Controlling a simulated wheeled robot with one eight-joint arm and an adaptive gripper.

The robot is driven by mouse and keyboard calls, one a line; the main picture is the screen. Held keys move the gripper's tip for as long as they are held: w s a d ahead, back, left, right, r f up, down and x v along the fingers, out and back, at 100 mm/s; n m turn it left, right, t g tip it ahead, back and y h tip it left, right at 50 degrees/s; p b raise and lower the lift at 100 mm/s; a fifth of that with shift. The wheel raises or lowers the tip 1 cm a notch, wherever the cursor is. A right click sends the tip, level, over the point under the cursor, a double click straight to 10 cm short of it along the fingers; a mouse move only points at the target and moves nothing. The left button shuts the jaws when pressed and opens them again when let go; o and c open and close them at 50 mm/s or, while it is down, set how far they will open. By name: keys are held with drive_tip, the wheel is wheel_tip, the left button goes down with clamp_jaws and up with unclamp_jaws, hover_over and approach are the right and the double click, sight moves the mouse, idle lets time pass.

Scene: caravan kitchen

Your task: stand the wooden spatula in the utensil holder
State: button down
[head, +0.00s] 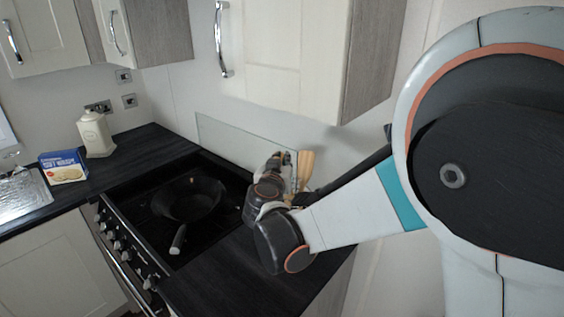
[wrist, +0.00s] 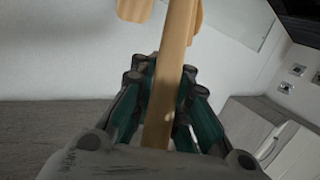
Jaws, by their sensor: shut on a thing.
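My gripper (head: 277,162) is over the right end of the counter, beside the hob. In the wrist view my gripper (wrist: 164,72) is shut on a long, flat wooden handle, which I take as the wooden spatula (wrist: 172,65); it runs out past the top of that view. Other wooden pieces (wrist: 134,9) show behind it, at the top edge. In the head view wooden utensil ends (head: 306,164) show just right of my gripper; I cannot tell which belongs to the held spatula. The utensil holder cannot be made out; my arm covers that part of the counter.
A black pan (head: 190,200) sits on the hob, its handle pointing to the front. A glass splashback (head: 235,142) stands behind. A wall cupboard (head: 290,60) hangs above my gripper. A cream canister (head: 95,134) and a blue box (head: 63,167) stand on the left counter.

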drive_tip(key=c, duration=1.5)
unclamp_jaws()
drive_tip(key=shift+w+d+f, duration=0.1)
drive_tip(key=shift+w, duration=0.05)
drive_tip(key=shift+o, duration=0.2)
drive_tip(key=d+v, duration=0.1)
drive_tip(key=v, duration=0.6)
drive_tip(key=shift+s+a, duration=0.35)
drive_tip(key=shift+a, duration=0.15)
